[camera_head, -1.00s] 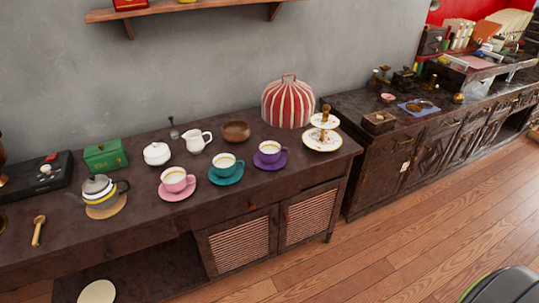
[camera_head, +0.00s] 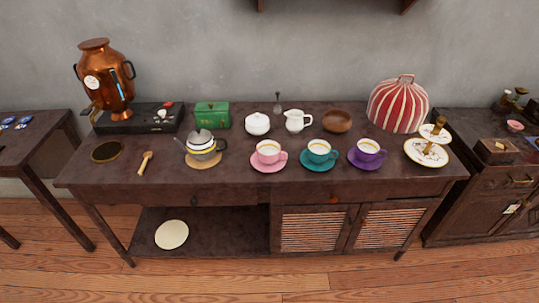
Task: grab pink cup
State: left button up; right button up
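A pink cup (camera_head: 268,152) stands upright on a pink saucer (camera_head: 267,168) near the front middle of a dark wooden sideboard. Its handle points right. A teal cup (camera_head: 319,152) on a teal saucer is just to its right, and a purple cup (camera_head: 367,151) on a purple saucer is beyond that. Neither of my grippers shows in this view.
The dark sideboard (camera_head: 235,181) also holds a white sugar bowl (camera_head: 257,124), a white creamer (camera_head: 296,121), a wooden bowl (camera_head: 337,121), a green box (camera_head: 212,115), a copper urn (camera_head: 106,80), a striped cosy (camera_head: 398,104) and a tiered stand (camera_head: 427,152). Open floor (camera_head: 200,283) lies in front.

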aim_at(268, 153)
jog(key=i+l+u, duration=0.1)
jog(key=l, duration=0.25)
jog(key=i+l+u, duration=0.1)
jog(key=i+l, duration=0.15)
jog(key=i+l+u, duration=0.1)
jog(key=l, duration=0.4)
jog(key=i+l+u, duration=0.1)
jog(key=i+l, duration=0.25)
jog(key=l, duration=0.4)
jog(key=u, duration=0.05)
